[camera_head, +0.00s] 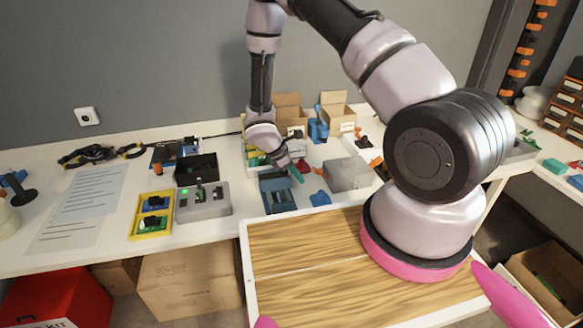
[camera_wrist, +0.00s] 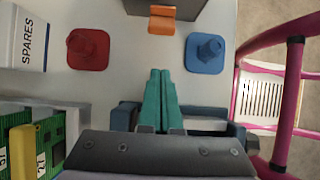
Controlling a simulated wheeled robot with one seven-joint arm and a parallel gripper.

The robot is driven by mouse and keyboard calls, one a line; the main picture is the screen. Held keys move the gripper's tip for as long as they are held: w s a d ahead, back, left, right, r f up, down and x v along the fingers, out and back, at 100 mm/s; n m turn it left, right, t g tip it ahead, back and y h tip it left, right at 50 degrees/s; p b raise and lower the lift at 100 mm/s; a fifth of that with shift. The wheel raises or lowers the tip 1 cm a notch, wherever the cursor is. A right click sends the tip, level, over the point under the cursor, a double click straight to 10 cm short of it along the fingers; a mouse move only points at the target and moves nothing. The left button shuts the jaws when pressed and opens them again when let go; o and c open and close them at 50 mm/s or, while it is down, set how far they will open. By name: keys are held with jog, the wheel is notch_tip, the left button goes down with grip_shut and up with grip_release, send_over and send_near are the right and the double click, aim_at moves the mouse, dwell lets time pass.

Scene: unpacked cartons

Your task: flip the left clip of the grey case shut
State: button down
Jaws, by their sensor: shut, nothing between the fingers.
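The grey case (camera_head: 348,174) lies on the white table, right of my gripper. In the wrist view only its near edge (camera_wrist: 140,6) shows, at the top. An orange clip (camera_wrist: 162,21) sits at that edge, straight ahead of my fingertips; whether it is latched I cannot tell. The far side of the case is out of the wrist view. My gripper (camera_head: 297,174) has teal fingers, shut together and empty. In the wrist view the fingertips (camera_wrist: 160,74) point at the clip, with a gap between.
A red knobbed piece (camera_wrist: 88,49) and a blue knobbed piece (camera_wrist: 206,53) flank the space before the clip. A blue tray (camera_head: 279,196) lies below my gripper. A SPARES box (camera_wrist: 27,42) and green boards (camera_wrist: 60,140) are at the wrist view's left.

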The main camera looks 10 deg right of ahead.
aim_at(321, 172)
jog(key=shift+x, duration=1.05)
jog(key=shift+d+r, duration=0.4)
jog(key=shift+r, duration=0.2)
jog(key=shift+d+r, duration=0.4)
jog(key=shift+r, duration=0.2)
jog(key=shift+d+r, duration=0.4)
jog(key=shift+r, duration=0.1)
jog(key=shift+w, duration=0.1)
